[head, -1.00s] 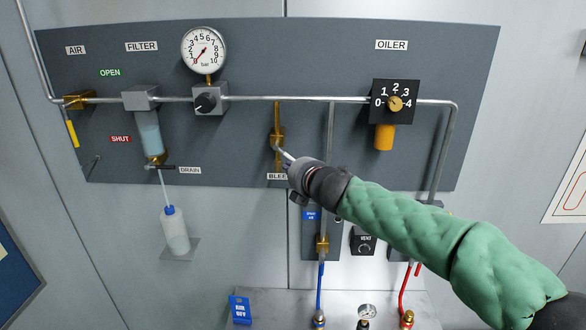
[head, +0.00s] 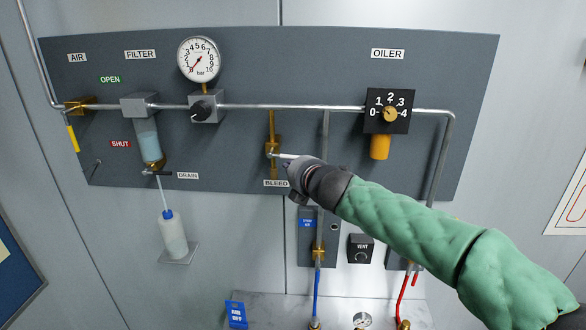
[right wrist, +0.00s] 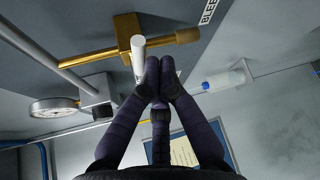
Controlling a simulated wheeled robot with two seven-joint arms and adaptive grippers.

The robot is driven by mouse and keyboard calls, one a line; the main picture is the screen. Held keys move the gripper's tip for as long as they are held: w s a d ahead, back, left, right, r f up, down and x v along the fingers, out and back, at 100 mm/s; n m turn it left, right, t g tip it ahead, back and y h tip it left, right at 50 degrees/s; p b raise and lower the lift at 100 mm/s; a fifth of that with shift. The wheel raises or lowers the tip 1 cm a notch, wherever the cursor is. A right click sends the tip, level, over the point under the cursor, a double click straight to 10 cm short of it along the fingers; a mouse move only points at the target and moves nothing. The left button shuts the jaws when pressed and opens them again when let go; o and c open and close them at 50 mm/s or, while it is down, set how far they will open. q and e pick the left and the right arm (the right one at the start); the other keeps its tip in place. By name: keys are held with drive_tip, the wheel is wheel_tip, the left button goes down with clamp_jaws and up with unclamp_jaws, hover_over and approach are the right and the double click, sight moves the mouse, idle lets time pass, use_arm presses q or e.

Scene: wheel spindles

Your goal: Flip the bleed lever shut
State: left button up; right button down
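The brass bleed valve (head: 273,146) sits on a short vertical brass pipe above the BLEED label (head: 276,183). Its white lever (head: 284,156) sticks out to the right, nearly level and across the brass pipe. In the right wrist view the lever (right wrist: 138,56) stands out from the valve body (right wrist: 127,31). My right gripper (head: 292,167) is at the lever's outer end, just below it. In the right wrist view its fingertips (right wrist: 160,72) are together, with the lever beside them, not between them. I cannot tell whether they touch it. My left gripper is out of view.
The main pipe (head: 240,106) runs above the valve, with the gauge (head: 199,59) and regulator (head: 205,106) to the left. The oiler (head: 390,112) is at right. A vertical pipe (head: 325,135) passes close behind my right gripper.

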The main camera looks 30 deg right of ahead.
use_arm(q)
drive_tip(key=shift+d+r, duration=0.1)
use_arm(e)
drive_tip(key=shift+r, duration=0.2)
drive_tip(key=shift+f, duration=0.1)
idle(0.4)
wheel_tip(320, 180, down, 4)
drive_tip(key=b, duration=0.4)
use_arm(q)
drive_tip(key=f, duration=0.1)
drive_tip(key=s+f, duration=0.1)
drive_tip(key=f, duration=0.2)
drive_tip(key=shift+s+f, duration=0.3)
use_arm(e)
drive_tip(key=s+a+r, duration=0.4)
drive_tip(key=s+r, duration=0.1)
drive_tip(key=s, duration=0.3)
drive_tip(key=shift+a+r, duration=0.15)
drive_tip(key=shift+a, duration=0.25)
use_arm(q)
drive_tip(key=shift+b, duration=0.3)
